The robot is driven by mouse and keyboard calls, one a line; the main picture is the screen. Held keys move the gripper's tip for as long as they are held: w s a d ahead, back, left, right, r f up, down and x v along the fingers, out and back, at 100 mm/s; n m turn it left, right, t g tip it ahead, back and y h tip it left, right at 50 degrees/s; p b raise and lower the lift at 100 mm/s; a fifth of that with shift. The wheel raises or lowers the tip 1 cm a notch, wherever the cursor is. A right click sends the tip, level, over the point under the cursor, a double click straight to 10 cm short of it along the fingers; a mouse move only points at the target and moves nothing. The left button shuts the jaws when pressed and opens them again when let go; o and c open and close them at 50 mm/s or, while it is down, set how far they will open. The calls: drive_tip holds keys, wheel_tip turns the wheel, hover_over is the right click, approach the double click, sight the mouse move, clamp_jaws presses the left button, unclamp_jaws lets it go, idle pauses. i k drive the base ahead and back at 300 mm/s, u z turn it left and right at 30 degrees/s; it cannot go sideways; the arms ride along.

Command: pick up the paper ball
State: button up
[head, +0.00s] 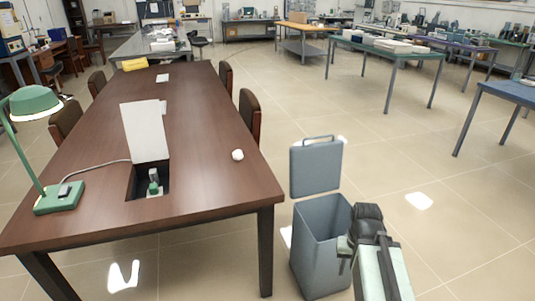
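A small white crumpled paper ball (238,155) lies on the long brown wooden table (205,110), near its right edge. My arm shows at the lower right, in front of and beside a grey-blue bin. The dark end of my gripper (345,254) appears at the bin's right side, low and well to the right of the paper ball, apart from it. The fingers are small and partly hidden by my arm, so their opening cannot be made out.
The open grey-blue bin (313,240) with a raised lid (316,167) stands right of the table. A green lamp (35,102), a white panel (145,130) over a table opening, and a yellow item (135,64) are on the table. Chairs (250,113) line its right side. Open floor lies further right.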

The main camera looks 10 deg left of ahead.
sight(237, 155)
drive_tip(key=z, duration=1.4)
drive_tip(key=i, duration=1.5)
drive_tip(key=u, duration=4.5)
drive_tip(key=i, duration=1.7)
drive_tip(key=z, duration=0.05)
